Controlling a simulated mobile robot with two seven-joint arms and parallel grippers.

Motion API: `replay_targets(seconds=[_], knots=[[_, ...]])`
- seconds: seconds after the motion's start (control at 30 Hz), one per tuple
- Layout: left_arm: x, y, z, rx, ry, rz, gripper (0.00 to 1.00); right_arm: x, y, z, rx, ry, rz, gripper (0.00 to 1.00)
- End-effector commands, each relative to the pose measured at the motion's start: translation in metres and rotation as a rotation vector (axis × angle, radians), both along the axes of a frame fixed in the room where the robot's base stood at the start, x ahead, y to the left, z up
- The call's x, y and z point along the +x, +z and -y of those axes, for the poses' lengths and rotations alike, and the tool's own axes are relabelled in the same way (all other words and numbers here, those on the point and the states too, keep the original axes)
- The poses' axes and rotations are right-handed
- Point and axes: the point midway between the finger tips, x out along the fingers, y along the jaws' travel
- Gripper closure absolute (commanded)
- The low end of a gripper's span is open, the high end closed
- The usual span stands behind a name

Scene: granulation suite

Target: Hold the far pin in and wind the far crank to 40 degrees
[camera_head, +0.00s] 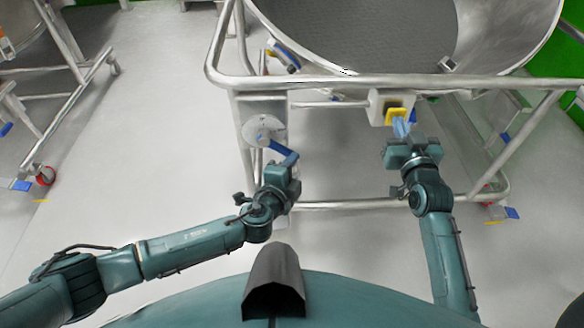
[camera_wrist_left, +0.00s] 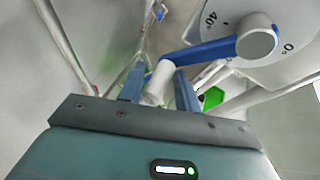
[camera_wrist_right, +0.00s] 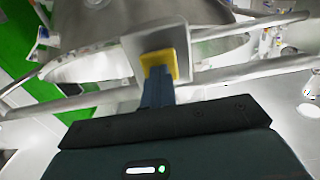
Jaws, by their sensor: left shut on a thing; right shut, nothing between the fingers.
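The crank is a blue arm (camera_head: 282,149) on a pale round dial (camera_head: 262,130) at the left post of the frame. In the left wrist view the dial (camera_wrist_left: 285,35) shows marks 40 and 0, and the crank arm (camera_wrist_left: 205,51) slants down-left from its hub to a pale grip (camera_wrist_left: 157,82). My left gripper (camera_wrist_left: 159,88) is shut on this grip. The pin has a yellow head (camera_head: 396,115) on a grey box (camera_head: 380,102). My right gripper (camera_head: 401,128) is shut and empty, its fingertips at the yellow head (camera_wrist_right: 160,62); exact contact cannot be told.
A large steel vessel (camera_head: 350,35) stands within the frame, whose thick top rail (camera_head: 330,83) passes above the pin box. A lower rail (camera_head: 345,204) runs behind my arms. Another blue handle (camera_head: 285,58) sits at upper left.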

Motion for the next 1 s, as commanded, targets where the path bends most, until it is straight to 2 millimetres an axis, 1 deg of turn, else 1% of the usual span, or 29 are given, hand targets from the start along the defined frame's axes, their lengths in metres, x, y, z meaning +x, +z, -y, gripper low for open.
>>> replay_targets(seconds=[0.03,0.37,1.0], knots=[[0.006,0.009,0.000,-0.006,0.005,0.015,0.91,0.000,0.000,-0.001,0.001,0.002,0.000,1.00],[0.005,0.010,0.002,-0.008,0.000,0.018,0.91,-0.002,0.000,-0.002,0.002,0.003,-0.001,1.00],[0.005,0.010,0.003,-0.009,-0.002,0.018,0.91,-0.053,0.000,-0.001,0.001,0.001,-0.002,1.00]])
